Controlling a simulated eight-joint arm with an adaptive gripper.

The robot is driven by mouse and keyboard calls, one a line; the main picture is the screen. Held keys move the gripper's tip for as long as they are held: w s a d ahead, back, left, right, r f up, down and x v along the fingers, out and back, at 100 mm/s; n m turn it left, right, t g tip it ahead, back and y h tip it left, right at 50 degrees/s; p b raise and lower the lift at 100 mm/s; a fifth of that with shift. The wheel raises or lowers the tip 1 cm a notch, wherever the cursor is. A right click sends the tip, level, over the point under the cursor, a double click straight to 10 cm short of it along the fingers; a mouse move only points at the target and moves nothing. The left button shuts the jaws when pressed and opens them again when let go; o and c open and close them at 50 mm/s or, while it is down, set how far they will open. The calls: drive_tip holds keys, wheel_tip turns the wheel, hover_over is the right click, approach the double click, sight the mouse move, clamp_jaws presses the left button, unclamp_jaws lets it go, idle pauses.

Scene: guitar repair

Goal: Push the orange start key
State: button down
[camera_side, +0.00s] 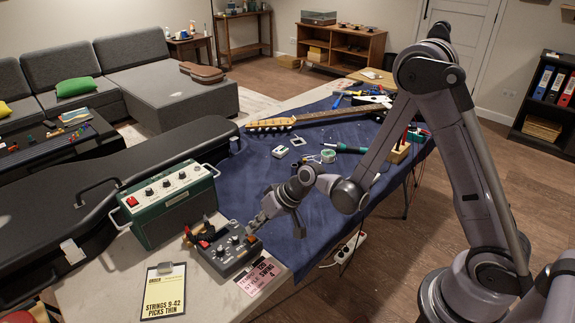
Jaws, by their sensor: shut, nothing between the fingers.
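A dark grey control box (222,265) with several knobs sits on the pale worktop, in front of the blue cloth. A small red-orange part (203,244) shows at its left end; I cannot tell for certain whether this is the orange start key. My gripper (254,224) is shut and empty, pointing down and left at the box's right rear corner. Its tips look close to the box's knobs, but I cannot tell whether they touch. The tips may hide part of the box's top.
A green amplifier (165,205) with knobs and a red switch stands behind the box. A clipboard (164,291) and a pink card (259,276) lie in front. A black guitar case (45,215) is at left. Tools and a guitar neck (305,119) lie on the blue cloth (262,171).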

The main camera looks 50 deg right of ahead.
drive_tip(key=shift+r, duration=2.95)
drive_tip(key=s+d+r+h, duration=0.1)
drive_tip(key=s+d+r, duration=0.2)
drive_tip(key=s, duration=0.3)
drive_tip(key=s+d+r+n+h, duration=0.1)
drive_tip(key=s+d+r+h, duration=0.1)
drive_tip(key=s+r, duration=0.3)
drive_tip(key=s+d+r+t+h, duration=0.1)
drive_tip(key=s+d+r, duration=0.3)
drive_tip(key=s, duration=0.3)
drive_tip(key=shift+n, duration=0.3)
